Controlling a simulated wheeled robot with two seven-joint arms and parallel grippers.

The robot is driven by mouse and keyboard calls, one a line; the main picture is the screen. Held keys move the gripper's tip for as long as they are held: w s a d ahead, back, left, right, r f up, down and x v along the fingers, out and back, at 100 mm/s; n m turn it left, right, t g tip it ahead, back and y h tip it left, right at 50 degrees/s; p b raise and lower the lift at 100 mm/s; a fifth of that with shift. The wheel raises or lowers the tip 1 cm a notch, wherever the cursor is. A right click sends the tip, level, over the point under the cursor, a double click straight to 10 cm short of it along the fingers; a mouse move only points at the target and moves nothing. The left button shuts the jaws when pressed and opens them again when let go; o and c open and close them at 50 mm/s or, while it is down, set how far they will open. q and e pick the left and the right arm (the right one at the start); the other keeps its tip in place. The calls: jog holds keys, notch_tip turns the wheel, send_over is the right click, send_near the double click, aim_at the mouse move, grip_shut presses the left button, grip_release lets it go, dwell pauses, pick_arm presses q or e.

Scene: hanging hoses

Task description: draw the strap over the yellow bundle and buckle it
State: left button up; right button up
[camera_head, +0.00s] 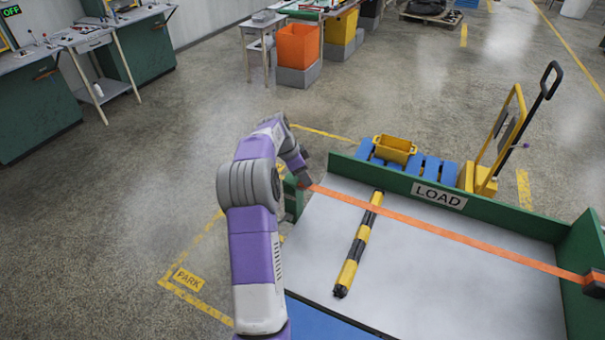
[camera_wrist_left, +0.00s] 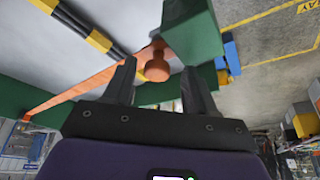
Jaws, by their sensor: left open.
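The orange strap (camera_head: 440,232) runs across the grey load bed from the left green post (camera_head: 292,198) to the right wall. It crosses the far end of the yellow and black bundle (camera_head: 357,246). My left gripper (camera_head: 303,181) is at the strap's left end, small and partly hidden by its arm. In the left wrist view, its open fingers stand either side of an orange knob (camera_wrist_left: 157,66) at the strap's end, beside a green block. I cannot tell whether they touch it. A dark fitting (camera_head: 596,280) sits at the strap's right end. My right gripper is out of view.
A green wall marked LOAD (camera_head: 438,194) closes the far side of the bed. Behind it are a blue pallet (camera_head: 430,168), a yellow bin (camera_head: 395,149) and a yellow hand truck (camera_head: 480,178). The floor left of the bed is clear.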

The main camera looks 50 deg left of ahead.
pick_arm(q)
jog(key=p+v, duration=0.1)
jog(key=v, duration=0.6)
jog(key=shift+s+r, duration=0.2)
jog(key=shift+r, duration=0.05)
jog(key=shift+a, duration=0.1)
